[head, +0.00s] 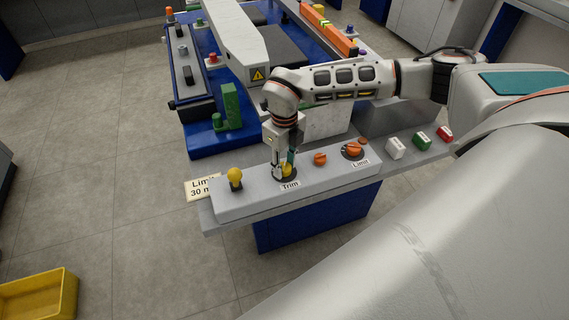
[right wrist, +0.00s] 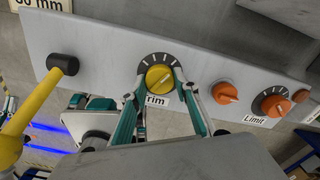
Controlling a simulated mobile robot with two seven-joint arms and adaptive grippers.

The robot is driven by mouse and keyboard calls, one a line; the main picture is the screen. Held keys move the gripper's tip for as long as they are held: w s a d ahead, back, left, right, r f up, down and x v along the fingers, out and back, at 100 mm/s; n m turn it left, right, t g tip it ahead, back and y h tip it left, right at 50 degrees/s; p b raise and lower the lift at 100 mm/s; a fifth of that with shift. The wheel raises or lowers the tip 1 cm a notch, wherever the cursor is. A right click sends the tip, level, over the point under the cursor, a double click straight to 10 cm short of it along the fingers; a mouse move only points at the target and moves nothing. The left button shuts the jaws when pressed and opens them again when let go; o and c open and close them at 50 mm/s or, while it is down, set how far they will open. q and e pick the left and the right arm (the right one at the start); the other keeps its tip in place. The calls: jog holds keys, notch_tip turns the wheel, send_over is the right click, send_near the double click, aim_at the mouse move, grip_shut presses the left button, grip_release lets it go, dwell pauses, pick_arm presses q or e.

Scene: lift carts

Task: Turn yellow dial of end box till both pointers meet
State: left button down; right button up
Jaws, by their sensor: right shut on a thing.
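The end box (head: 255,196) is a long grey panel with a row of controls. The yellow dial (right wrist: 159,76), labelled "Trim", sits on a round black scale with white marks. In the head view the dial (head: 288,172) is partly hidden by my right gripper (head: 283,166). My right gripper is shut on the dial, with one finger on each side of it in the right wrist view. An orange dial (head: 354,148) labelled "Limit" has its own black scale (right wrist: 272,101). The pointers are too small to read.
A yellow-knobbed lever (head: 235,176) stands left of the dial. A small orange knob (head: 320,159) sits between the two dials. White, green and red buttons (head: 421,140) lie right. A sign (head: 202,187) sits at the left end.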

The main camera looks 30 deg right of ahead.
aim_at(285, 167)
jog(key=o, duration=1.1)
notch_tip(285, 167, up, 12)
jog(key=shift+s, duration=0.1)
dwell(0.4)
